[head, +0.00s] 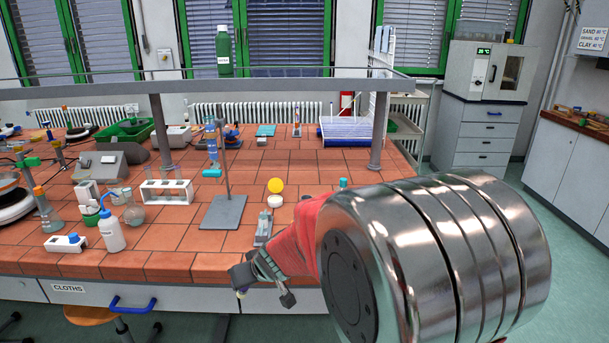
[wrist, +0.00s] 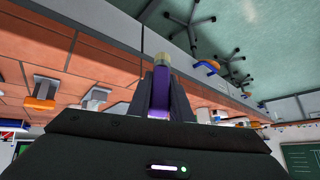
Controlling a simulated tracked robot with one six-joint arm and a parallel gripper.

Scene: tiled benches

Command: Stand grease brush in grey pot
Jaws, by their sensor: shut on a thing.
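My gripper (head: 246,284) is at the front edge of the tiled bench in the head view, low and in front of the drawer fronts. It is shut on the grease brush, whose purple handle (wrist: 160,92) stands between the dark fingers in the wrist view, with a pale tip at its upper end. I cannot make out the grey pot with certainty in either view; my arm hides part of the bench's right side.
A retort stand with a grey base (head: 222,213) stands on the bench behind my gripper. Nearby are a yellow ball (head: 275,185) and a small grey object (head: 263,229). A wash bottle (head: 112,232) and flasks stand left.

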